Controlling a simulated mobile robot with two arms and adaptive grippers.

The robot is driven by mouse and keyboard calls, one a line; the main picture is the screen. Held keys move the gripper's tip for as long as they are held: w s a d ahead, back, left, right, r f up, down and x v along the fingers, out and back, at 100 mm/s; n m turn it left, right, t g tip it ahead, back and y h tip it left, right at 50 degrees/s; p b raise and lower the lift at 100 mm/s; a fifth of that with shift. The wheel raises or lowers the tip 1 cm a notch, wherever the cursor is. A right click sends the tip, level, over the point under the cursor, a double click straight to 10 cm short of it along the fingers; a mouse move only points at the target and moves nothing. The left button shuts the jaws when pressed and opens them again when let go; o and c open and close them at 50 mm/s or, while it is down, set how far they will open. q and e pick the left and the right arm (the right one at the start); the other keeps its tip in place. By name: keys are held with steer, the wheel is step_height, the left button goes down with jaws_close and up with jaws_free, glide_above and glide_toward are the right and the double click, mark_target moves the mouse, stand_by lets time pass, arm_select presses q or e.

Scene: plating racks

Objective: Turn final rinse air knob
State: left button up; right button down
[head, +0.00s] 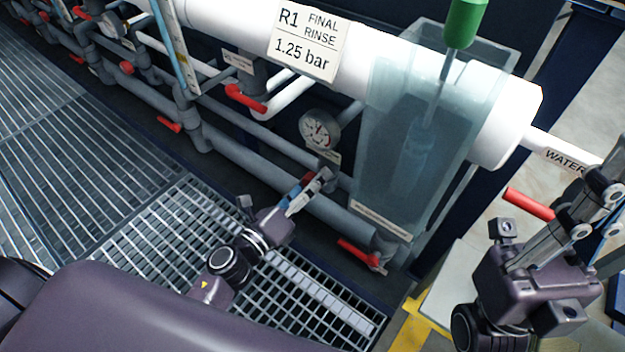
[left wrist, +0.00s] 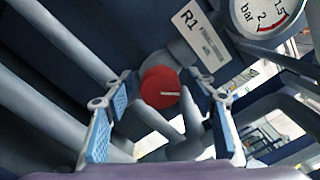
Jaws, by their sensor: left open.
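The red round knob (left wrist: 160,88) with a pale line on its face sits in the middle of the left wrist view. A tag reading R1 (left wrist: 200,38) is beside it; its smaller print is too blurred to read. My left gripper (left wrist: 160,115) is open, with one blue-padded finger on each side of the knob, apart from it in the picture. In the head view my left gripper (head: 308,190) reaches up to the pipe below the gauge, and its fingers largely hide the knob. My right gripper (head: 598,208) is open and empty at the right edge.
A pressure gauge (head: 320,129) stands just above the knob. A large white pipe (head: 390,75) carries the R1 final rinse 1.25 bar sign (head: 308,38). A clear tank (head: 400,170) is to the right. Red valve handles (head: 245,98) and (head: 360,252) are nearby. Grating (head: 110,130) covers the floor.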

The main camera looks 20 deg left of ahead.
arm_select(q)
steer(key=v, duration=1.2)
